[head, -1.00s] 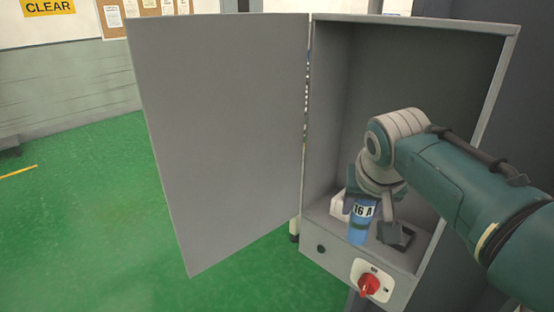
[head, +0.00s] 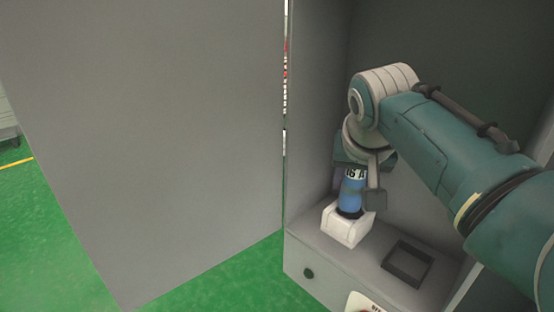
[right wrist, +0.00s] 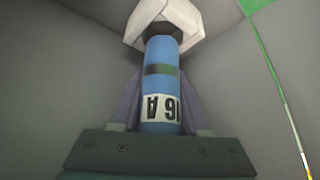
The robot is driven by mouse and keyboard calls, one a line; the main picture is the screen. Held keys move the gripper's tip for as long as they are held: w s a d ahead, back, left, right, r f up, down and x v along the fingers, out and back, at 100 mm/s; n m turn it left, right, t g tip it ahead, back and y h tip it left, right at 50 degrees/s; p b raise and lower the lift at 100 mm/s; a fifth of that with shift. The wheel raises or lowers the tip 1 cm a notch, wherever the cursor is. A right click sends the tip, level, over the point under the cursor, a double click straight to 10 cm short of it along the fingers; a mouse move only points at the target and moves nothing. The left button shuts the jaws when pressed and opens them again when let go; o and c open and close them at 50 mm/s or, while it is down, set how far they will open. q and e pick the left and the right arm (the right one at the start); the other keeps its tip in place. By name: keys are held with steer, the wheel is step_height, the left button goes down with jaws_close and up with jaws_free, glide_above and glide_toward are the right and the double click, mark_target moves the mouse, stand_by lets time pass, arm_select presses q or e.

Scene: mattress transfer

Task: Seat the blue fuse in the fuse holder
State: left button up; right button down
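The blue fuse (head: 351,196) has a white band marked 16 A and stands nearly upright. Its lower end meets the dark opening of the white fuse holder (head: 343,231) on the cabinet floor. How deep it sits is hard to tell. My right gripper (head: 358,190) is shut on the fuse, with one finger at its right side in the head view. In the right wrist view, the fingers flank the fuse (right wrist: 160,55), whose far end is at the white holder (right wrist: 133,30). My left gripper is not in view.
The grey cabinet (head: 318,150) encloses the holder, with its open door (head: 150,130) on the left. A dark square frame (head: 408,264) lies right of the holder. A dark knob (head: 308,273) is on the front. My right forearm crosses the cabinet's right side.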

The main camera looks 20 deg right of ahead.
mark_target(357, 175)
steer(key=c, duration=0.8)
jaws_free()
steer(key=shift+s+a+f, duration=0.2)
steer(key=shift+s+f, duration=0.3)
steer(key=shift+f, duration=0.2)
steer(key=shift+o, duration=0.8)
steer(key=shift+s+a+f, duration=0.1)
steer(key=shift+s, duration=0.05)
steer(key=shift+o, duration=1.3)
steer(key=shift+r, duration=0.25)
steer(key=shift+r, duration=0.35)
steer(key=v, duration=0.3)
steer(key=p+v, duration=0.1)
steer(key=v, duration=0.2)
steer(key=p+v, duration=0.1)
steer(key=v, duration=0.3)
steer(key=shift+w+r, duration=0.1)
steer(key=shift+w, duration=0.15)
steer(key=shift+s+a+r, duration=0.15)
steer(key=shift+s+r, duration=0.2)
steer(key=shift+r, duration=0.2)
